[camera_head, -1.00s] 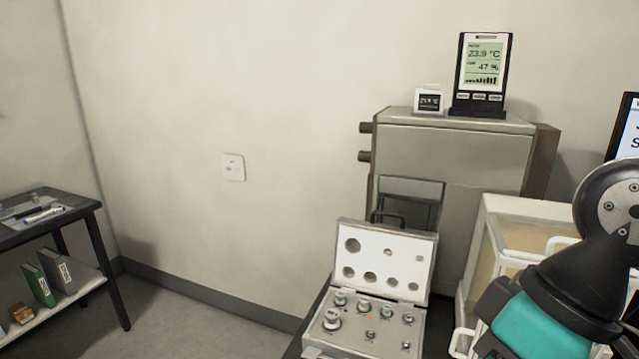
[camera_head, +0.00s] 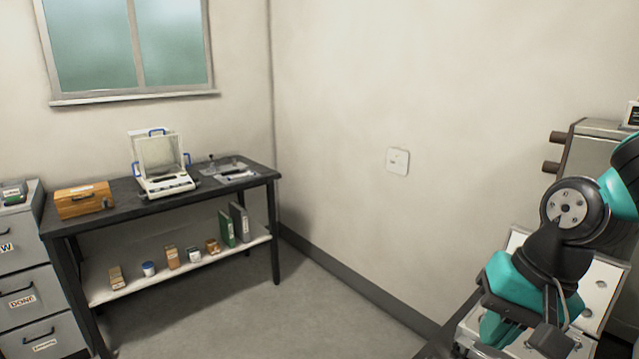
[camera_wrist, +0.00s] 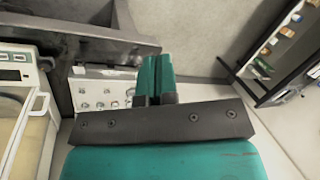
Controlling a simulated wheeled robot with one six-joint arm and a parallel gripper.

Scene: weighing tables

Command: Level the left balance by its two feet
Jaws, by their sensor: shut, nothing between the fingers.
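A small balance (camera_head: 166,183) with a clear draft shield and blue handles stands on a dark table (camera_head: 215,193) on the left in the head view. Its feet are too small to make out. Another balance (camera_wrist: 38,120), with pale handles, is cut off at the left edge of the wrist view. I cannot tell from its visible part whether it is level. My gripper (camera_wrist: 156,65) is shut and empty in the wrist view, far from the blue-handled balance. In the head view my arm fills the lower right.
A wooden box (camera_head: 85,201) and drawers (camera_head: 25,265) stand left. The floor (camera_head: 300,310) between is clear.

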